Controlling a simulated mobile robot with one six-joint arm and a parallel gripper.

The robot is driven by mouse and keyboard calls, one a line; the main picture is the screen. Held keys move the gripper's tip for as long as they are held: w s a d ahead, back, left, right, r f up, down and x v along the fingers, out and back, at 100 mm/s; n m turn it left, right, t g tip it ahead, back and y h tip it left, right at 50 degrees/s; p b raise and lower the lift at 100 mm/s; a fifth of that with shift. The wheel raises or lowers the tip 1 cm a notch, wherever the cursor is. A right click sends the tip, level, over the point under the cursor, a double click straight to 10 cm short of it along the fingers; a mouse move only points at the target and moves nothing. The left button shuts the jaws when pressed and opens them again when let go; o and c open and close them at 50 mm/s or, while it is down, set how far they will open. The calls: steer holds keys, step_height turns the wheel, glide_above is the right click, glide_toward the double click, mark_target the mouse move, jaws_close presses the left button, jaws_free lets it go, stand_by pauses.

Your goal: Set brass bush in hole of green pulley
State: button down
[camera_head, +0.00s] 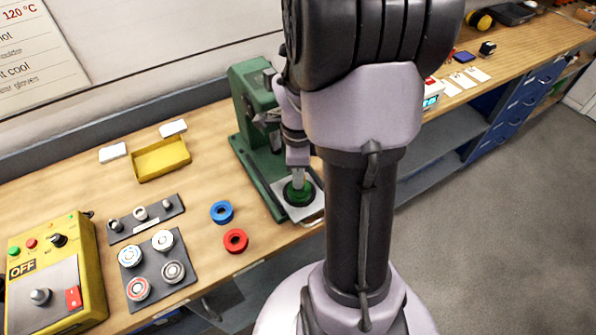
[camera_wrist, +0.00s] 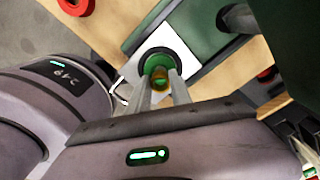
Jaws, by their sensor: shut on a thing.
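The green pulley (camera_head: 303,197) lies on the base of the green press in the head view. In the wrist view the green pulley (camera_wrist: 157,61) shows beyond my fingertips, on a dark round seat over a pale plate. My gripper (camera_wrist: 161,78) is shut on the brass bush (camera_wrist: 159,82), which shows gold between the two fingers. The bush is over the pulley, lined up roughly with its middle. Whether its lower end is in the hole or just above it, I cannot tell. In the head view my gripper (camera_head: 298,179) points down at the pulley and hides the bush.
The green press (camera_head: 250,120) stands close behind my gripper. A blue pulley (camera_head: 222,212) and a red pulley (camera_head: 236,241) lie to the left. Further left are a yellow tray (camera_head: 160,160), dark racks with several round parts, and a yellow control box (camera_head: 55,270).

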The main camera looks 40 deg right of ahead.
steer(key=shift+f+b, duration=1.15)
steer(key=shift+f, duration=0.3)
steer(key=c, duration=1.1)
jaws_free()
steer(key=shift+r, duration=0.15)
step_height(320, 180, up, 17)
steer(key=p, duration=0.6)
steer(key=shift+r, duration=0.15)
